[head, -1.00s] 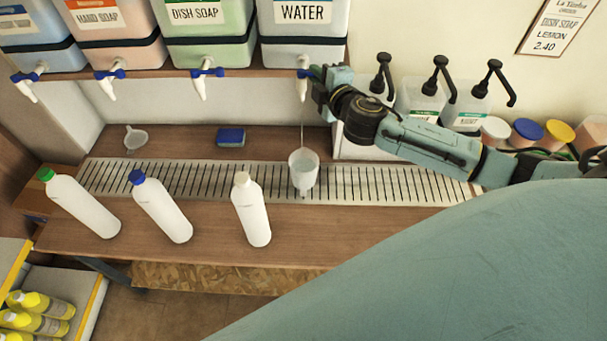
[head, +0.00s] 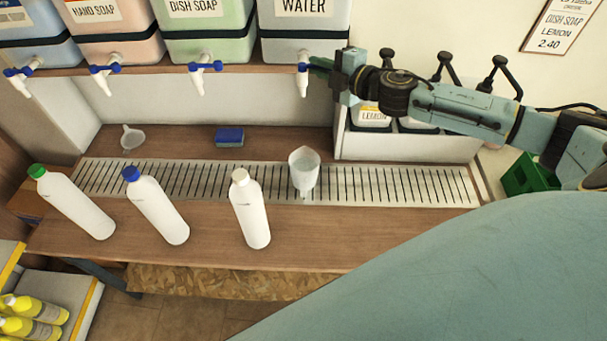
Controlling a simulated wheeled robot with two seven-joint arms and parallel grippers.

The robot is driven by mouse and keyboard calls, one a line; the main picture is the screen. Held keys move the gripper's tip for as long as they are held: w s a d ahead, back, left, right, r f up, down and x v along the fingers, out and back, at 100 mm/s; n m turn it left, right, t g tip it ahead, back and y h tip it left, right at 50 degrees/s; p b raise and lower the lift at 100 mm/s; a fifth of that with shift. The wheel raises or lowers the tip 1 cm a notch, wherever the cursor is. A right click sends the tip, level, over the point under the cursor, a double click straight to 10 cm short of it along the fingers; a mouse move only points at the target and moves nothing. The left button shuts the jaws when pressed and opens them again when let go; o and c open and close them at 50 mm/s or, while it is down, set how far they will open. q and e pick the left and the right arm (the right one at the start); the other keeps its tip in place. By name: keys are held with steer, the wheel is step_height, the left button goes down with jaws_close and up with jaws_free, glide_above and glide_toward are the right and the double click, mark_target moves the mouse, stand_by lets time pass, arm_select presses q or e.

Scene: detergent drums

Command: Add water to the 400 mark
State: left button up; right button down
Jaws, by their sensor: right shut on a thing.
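The water drum (head: 303,28) stands on the shelf, with a white tap (head: 303,86) and a blue handle below it. My right gripper (head: 318,68) is at this tap from the right, shut on the tap handle. The fingertips are small and partly hidden. No stream shows below the spout. A translucent measuring jug (head: 304,176) stands upright on the slotted drip grate below the tap, with some liquid visible inside. Its marks are too small to read. My left gripper is not in view.
Three white bottles with green (head: 75,205), blue (head: 158,208) and white caps (head: 251,212) stand in front of the grate (head: 400,186). A funnel (head: 132,137) and a blue sponge (head: 229,137) lie behind it. A green crate (head: 527,176) is at right.

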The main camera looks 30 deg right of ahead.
steer(key=c, duration=1.4)
jaws_free()
steer(key=shift+d, duration=0.35)
steer(key=shift+s+d, duration=0.1)
steer(key=shift+w+d+f, duration=0.15)
steer(key=shift+w+f, duration=0.05)
steer(key=shift+w, duration=0.05)
steer(key=shift+a+r, duration=0.15)
steer(key=shift+a, duration=0.15)
steer(key=shift+w+d, duration=0.1)
steer(key=shift+o, duration=0.4)
steer(key=o, duration=0.3)
